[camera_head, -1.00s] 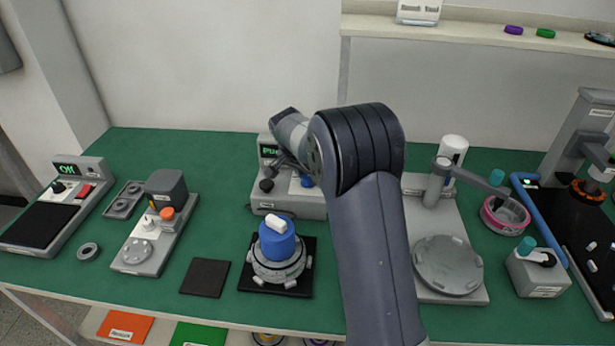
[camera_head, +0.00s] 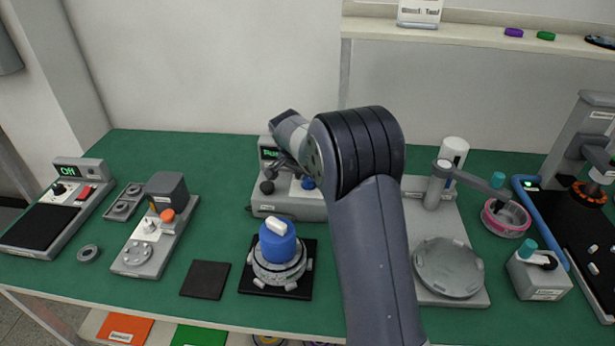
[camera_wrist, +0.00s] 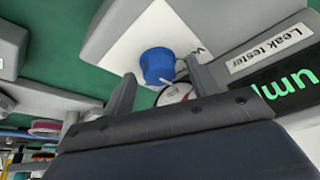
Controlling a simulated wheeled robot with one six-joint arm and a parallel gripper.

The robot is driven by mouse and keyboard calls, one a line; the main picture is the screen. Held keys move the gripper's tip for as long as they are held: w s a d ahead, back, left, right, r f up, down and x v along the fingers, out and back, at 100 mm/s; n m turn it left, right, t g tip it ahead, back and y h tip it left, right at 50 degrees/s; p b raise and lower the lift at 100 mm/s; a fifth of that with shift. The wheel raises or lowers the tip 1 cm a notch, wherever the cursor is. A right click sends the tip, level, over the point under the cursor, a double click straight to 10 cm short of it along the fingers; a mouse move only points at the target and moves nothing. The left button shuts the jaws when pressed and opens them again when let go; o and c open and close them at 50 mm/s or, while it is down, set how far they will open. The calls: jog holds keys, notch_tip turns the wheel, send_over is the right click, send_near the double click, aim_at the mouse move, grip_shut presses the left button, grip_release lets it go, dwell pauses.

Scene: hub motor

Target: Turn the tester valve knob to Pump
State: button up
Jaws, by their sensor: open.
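The leak tester (camera_head: 287,209) is a grey box at the back middle of the green bench. Its green display (camera_wrist: 286,92) is partly cut off in the wrist view and shows "Pum". The blue valve knob (camera_wrist: 157,64) sits on the tester's white panel, with a pale pointer mark on its edge. In the head view the knob (camera_head: 308,183) shows beside my arm. My gripper (camera_wrist: 160,83) is open, one finger on each side of the knob in the picture. I see no finger touching it, and cannot tell how deep the fingers reach. A round gauge (camera_wrist: 175,94) is partly hidden behind my gripper.
A hub with a blue cap (camera_head: 278,245) stands on a black pad in front of the tester.

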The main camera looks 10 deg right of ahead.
jog(key=v, duration=1)
jog(key=shift+r, duration=0.4)
jog(key=shift+s+a+f, duration=0.1)
jog(key=x, duration=1)
jog(key=shift+f, duration=0.35)
